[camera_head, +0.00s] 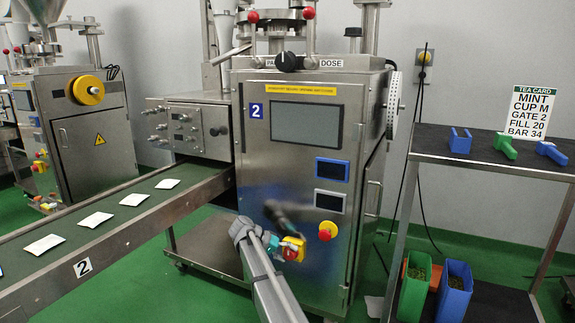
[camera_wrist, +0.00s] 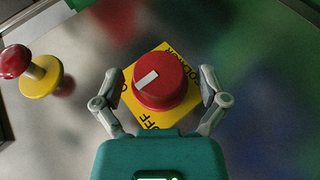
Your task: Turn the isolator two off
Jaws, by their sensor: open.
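The isolator on machine 2 has a red knob on a yellow square plate; the knob (camera_head: 292,250) is low on the steel front, partly covered by my gripper (camera_head: 279,243). In the wrist view the red knob (camera_wrist: 172,83) has a white pointer bar, slanted from lower left to upper right. The yellow plate (camera_wrist: 150,117) carries "OFF" at its lower edge and other partly hidden lettering. My gripper (camera_wrist: 163,79) is open, with one finger on each side of the knob. Small gaps seem to show beside it; contact is hard to judge.
A red and yellow push button (camera_head: 327,230) sits right of the isolator; it also shows in the wrist view (camera_wrist: 42,77). The conveyor (camera_head: 150,222) with several teabags runs left. A dark-topped table (camera_head: 480,165) stands right, with green and blue bins (camera_head: 416,288) below.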

